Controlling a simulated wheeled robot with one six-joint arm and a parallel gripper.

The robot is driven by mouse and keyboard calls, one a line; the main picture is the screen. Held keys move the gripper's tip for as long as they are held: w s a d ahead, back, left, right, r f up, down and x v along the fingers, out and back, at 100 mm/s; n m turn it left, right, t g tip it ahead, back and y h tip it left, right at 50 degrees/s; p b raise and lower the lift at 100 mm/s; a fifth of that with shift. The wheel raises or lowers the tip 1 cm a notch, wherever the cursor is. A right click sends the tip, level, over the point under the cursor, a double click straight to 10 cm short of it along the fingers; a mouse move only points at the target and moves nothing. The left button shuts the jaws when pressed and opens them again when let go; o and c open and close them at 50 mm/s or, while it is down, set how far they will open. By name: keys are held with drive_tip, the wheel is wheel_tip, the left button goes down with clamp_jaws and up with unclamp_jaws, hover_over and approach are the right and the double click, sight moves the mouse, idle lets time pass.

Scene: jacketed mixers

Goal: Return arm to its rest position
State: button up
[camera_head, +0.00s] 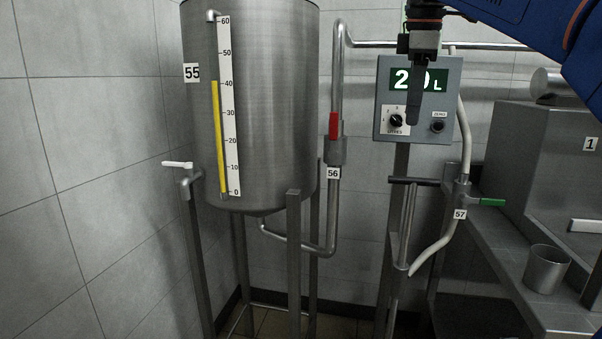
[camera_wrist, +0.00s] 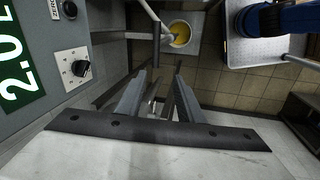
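My gripper (camera_head: 414,118) hangs pointing down from my blue arm in front of the grey control box (camera_head: 450,119), covering part of its lit display. In the wrist view my gripper (camera_wrist: 162,75) shows two fingers apart with nothing between them. The control box also shows at the left of the wrist view (camera_wrist: 52,98), with a black selector knob (camera_wrist: 81,68) to the left of the fingers. I see no contact between my fingers and the knob.
A steel tank (camera_head: 262,95) with a yellow level gauge stands left. Valve 56 (camera_head: 333,126) has a red handle, valve 57 (camera_head: 492,202) a green one. A steel cup (camera_head: 546,268) stands on the right bench. A container with yellow contents (camera_wrist: 181,36) sits below in the wrist view.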

drive_tip(key=s+d+f+m, duration=0.1)
drive_tip(key=s+f+m, duration=0.3)
drive_tip(key=s+f, duration=0.4)
drive_tip(key=s+f+m+t, duration=0.1)
drive_tip(key=s+f+m, duration=0.4)
drive_tip(key=f, duration=1.5)
drive_tip(key=s+d+f+m+t, duration=0.1)
drive_tip(key=s+f+m, duration=0.3)
drive_tip(key=s+f, duration=0.7)
wheel_tip(320, 180, down, 3)
drive_tip(key=shift+d+f+m+y, duration=0.1)
drive_tip(key=shift+d+m+y, duration=0.2)
drive_tip(key=shift+m, duration=0.1)
